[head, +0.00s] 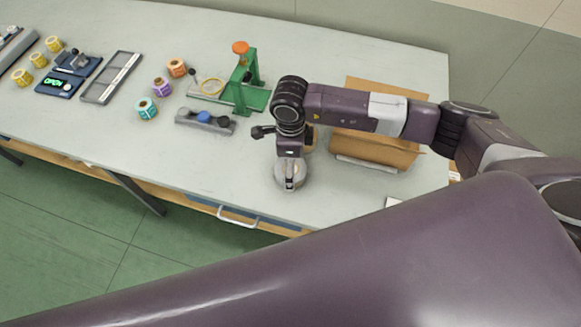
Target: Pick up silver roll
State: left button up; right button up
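A round silver-grey roll (300,177) is near the front edge of the table, right under my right gripper (290,180). My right arm comes in from the right, and its gripper points down over the roll. The wrist and gripper cover part of the roll. I cannot tell whether the fingers are around it, touching it or above it, or whether they are open or shut. My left gripper is not in view.
A cardboard box (385,152) stands right of the gripper, partly behind my arm. A green rewinder stand (247,80) with an orange knob is at the back. Orange (177,68), purple (161,87) and teal (146,108) rolls stand left, beside a grey tray (110,78).

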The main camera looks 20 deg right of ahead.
jog(key=shift+w+f+p, duration=0.1)
jog(key=shift+f+p, duration=0.2)
jog(key=shift+f, duration=1.15)
jog(key=c, duration=1.3)
jog(key=shift+c, duration=0.5)
jog(key=shift+r, duration=0.1)
